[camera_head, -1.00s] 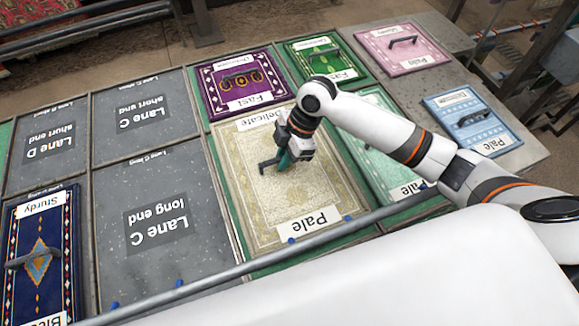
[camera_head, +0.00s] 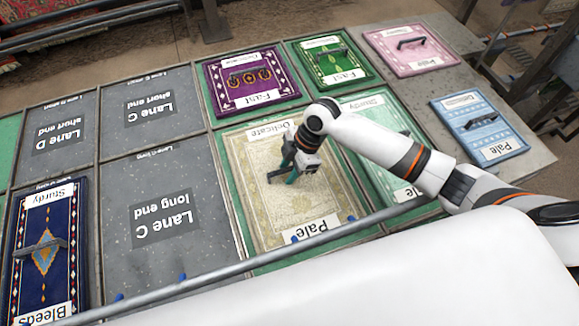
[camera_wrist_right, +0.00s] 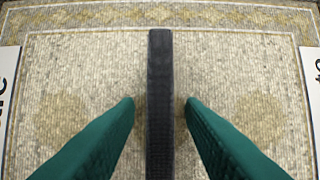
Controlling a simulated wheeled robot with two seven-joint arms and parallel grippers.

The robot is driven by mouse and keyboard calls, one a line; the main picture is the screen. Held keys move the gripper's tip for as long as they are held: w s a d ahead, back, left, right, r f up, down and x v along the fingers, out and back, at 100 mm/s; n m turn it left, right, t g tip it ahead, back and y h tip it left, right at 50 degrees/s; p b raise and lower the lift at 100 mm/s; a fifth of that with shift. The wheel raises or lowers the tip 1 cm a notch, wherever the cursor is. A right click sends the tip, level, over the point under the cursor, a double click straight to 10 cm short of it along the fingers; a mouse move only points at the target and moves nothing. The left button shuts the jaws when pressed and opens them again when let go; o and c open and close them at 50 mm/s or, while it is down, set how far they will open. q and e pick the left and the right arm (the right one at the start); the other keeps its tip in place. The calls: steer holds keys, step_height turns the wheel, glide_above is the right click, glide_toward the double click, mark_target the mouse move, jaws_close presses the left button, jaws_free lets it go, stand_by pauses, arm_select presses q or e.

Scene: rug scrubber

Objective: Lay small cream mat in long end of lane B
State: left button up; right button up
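The cream mat (camera_head: 252,205), with "Delicate" and "Pale" labels, lies flat in the long bay right of the one marked Lane C long end (camera_head: 166,222). Its own bay's marking is hidden under it. My right gripper (camera_head: 292,174) is over the mat's middle, at its dark bar handle (camera_head: 276,173). In the right wrist view the teal fingers of the gripper (camera_wrist_right: 160,104) stand open on both sides of the handle (camera_wrist_right: 160,75), with a gap on each side. My left gripper is not in view.
A purple mat (camera_head: 226,91) and a green mat (camera_head: 349,76) lie beyond. A pale green mat (camera_head: 362,104) lies to the right, partly behind my arm. Blue (camera_head: 470,110) and pink (camera_head: 405,65) mats lie farther right, a navy mat (camera_head: 52,205) at left. Both Lane C bays are bare.

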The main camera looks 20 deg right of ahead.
steer(key=v, duration=1.2)
steer(key=shift+b, duration=0.45)
steer(key=shift+r, duration=0.2)
